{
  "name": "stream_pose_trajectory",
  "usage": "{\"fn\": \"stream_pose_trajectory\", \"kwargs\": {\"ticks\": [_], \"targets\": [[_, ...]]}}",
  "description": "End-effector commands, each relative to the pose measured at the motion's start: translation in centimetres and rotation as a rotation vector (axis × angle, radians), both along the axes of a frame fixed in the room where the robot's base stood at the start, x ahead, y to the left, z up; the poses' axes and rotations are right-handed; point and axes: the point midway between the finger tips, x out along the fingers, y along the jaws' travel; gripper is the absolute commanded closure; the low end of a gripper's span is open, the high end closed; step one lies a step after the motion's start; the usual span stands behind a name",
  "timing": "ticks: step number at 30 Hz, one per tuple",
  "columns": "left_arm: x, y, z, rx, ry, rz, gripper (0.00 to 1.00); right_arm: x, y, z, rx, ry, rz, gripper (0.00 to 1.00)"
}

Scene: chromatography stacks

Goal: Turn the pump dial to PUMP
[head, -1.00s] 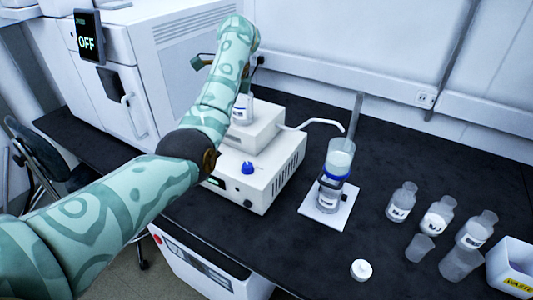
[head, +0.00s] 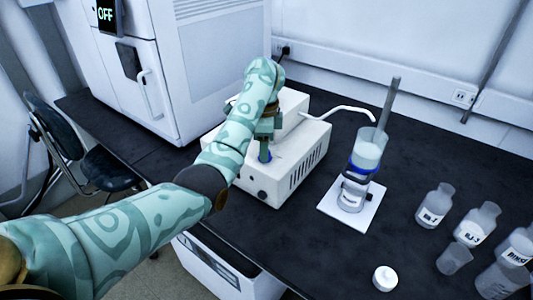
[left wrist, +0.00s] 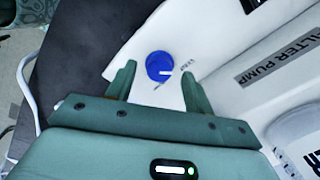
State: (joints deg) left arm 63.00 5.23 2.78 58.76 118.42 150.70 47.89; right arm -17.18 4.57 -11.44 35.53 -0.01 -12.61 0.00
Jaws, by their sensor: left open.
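The blue pump dial (left wrist: 159,66) is on the white filter pump (left wrist: 225,50), labelled FILTER PUMP in the left wrist view. I cannot tell whether the fingertips reach down to dial height. In the head view my left gripper (head: 265,148) points down at the dial and mostly hides it on the pump (head: 300,160). My right gripper is not in view.
A filter flask assembly (head: 362,165) stands on a white plate right of the pump, with a tube between them. Several labelled bottles (head: 435,205) and a white cap (head: 385,278) are farther right. A large white cabinet with an OFF display (head: 107,14) is behind left.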

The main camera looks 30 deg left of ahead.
Motion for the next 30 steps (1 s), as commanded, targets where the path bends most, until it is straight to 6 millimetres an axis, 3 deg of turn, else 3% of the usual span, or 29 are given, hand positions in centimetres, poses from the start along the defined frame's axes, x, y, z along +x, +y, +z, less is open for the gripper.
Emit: {"fn": "stream_pose_trajectory", "kwargs": {"ticks": [3,12,13,18,30], "targets": [[0.0,0.02,-1.12,0.001,0.0,0.0,0.48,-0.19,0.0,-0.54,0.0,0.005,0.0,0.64],[-0.01,0.01,-1.17,0.0,-0.001,0.0,0.48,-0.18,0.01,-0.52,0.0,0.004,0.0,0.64],[-0.01,0.01,-1.17,0.0,-0.001,0.0,0.51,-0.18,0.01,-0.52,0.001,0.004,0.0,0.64],[-0.01,0.01,-1.17,0.0,-0.001,0.0,0.93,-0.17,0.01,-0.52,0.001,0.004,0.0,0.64],[-0.02,-0.08,-1.05,-0.002,-0.001,-0.057,0.93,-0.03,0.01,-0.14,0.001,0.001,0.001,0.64]]}}
